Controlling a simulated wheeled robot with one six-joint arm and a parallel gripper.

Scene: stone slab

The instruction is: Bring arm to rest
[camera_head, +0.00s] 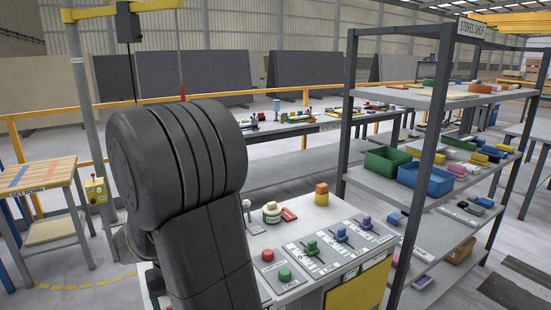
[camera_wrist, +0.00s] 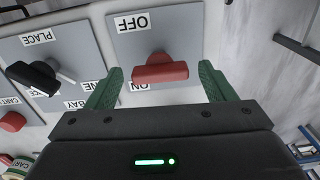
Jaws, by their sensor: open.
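In the wrist view, my gripper (camera_wrist: 160,84) is open, with one green finger on each side of the picture. A red switch handle (camera_wrist: 160,69) shows in the gap between the fingertips, with clear space on both sides of it. The handle sits on a grey plate (camera_wrist: 188,32) with upside-down OFF and ON labels. I cannot tell how far the fingertips are from the plate. In the head view, my dark arm rises in front, and my gripper is hidden.
Beside the plate is another with a black knob (camera_wrist: 34,78) and a PLACE label. In the head view, a bench (camera_head: 322,218) with coloured controls stands right of my arm. A shelf rack (camera_head: 420,98) with bins is further right. A SET DOWN table (camera_head: 38,176) is left.

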